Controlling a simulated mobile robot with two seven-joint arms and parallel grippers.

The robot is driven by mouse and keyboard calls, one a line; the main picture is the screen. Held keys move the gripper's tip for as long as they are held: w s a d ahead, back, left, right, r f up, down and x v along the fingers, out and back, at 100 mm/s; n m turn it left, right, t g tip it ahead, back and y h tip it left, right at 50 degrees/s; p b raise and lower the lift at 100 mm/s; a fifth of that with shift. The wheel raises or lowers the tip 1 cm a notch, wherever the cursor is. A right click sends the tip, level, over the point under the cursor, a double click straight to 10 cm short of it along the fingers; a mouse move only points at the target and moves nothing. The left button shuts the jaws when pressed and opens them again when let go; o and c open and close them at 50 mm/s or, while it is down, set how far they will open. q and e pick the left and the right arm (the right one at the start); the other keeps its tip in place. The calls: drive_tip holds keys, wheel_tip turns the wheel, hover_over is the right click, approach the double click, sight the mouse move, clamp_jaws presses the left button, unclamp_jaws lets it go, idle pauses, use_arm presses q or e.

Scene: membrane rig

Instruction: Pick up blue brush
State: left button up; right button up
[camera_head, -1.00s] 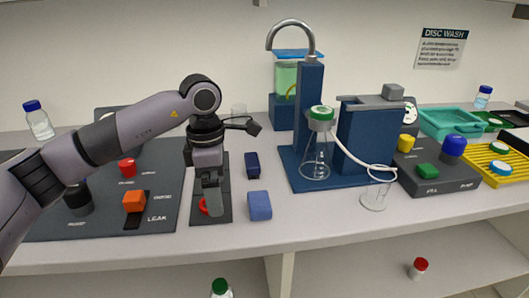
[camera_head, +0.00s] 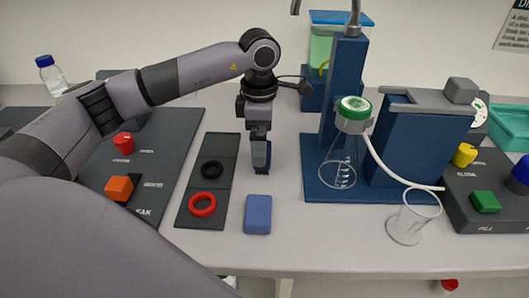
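My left gripper (camera_head: 261,168) points straight down at the table, just right of the dark mat with the rings. A small dark navy-blue piece (camera_head: 261,153), probably the brush, shows at its fingers and is mostly covered by them. I cannot tell whether the fingers are closed on it or only around it. A lighter blue block (camera_head: 257,214) lies on the table just in front of the gripper, apart from it. My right gripper is not in view.
The dark mat (camera_head: 188,215) holds a black ring (camera_head: 212,170) and a red ring (camera_head: 202,204). A blue stand (camera_head: 345,90) with a flask (camera_head: 338,165) rises close on the right. A clear beaker (camera_head: 407,222) stands near the front edge.

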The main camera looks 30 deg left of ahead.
use_arm(q)
drive_tip(key=f, duration=0.4)
drive_tip(key=shift+w+d+f+p, duration=0.1)
drive_tip(key=shift+w+d+p, duration=0.05)
drive_tip(key=shift+w+p, duration=0.15)
drive_tip(key=c, duration=0.7)
drive_tip(key=shift+c, duration=0.2)
wheel_tip(320, 180, up, 20)
